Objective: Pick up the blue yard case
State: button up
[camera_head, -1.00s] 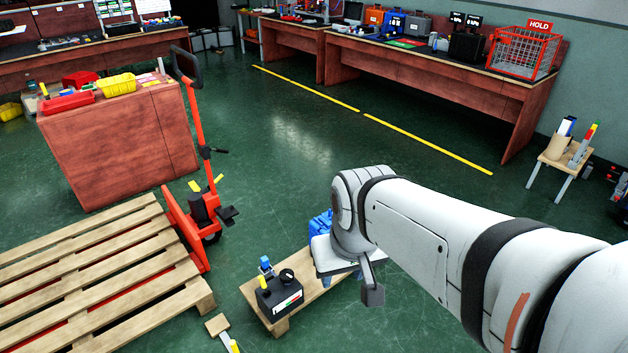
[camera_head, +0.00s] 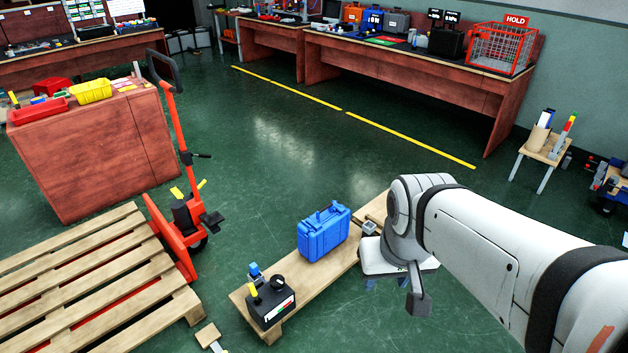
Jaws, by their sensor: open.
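The blue yard case (camera_head: 323,234) stands upright on a low wooden bench (camera_head: 290,285), in full view with its handle on top. My gripper (camera_head: 394,264) is just to the right of the case in the picture, over the right part of the bench. Its jaws are open, with one dark finger toward the case and the other toward the front. It holds nothing, and a gap shows between it and the case.
A black box with knobs (camera_head: 271,302) sits at the bench's near left end. A wooden pallet (camera_head: 80,290) and an orange pallet jack (camera_head: 180,225) stand to the left. A small stool (camera_head: 543,150) is at the right. The green floor behind the bench is clear.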

aim_at(319, 234)
jog(key=z, duration=0.75)
jog(key=i, duration=1.55)
jog(key=u, duration=0.9)
jog(key=i, duration=0.55)
jog(key=u, duration=0.4)
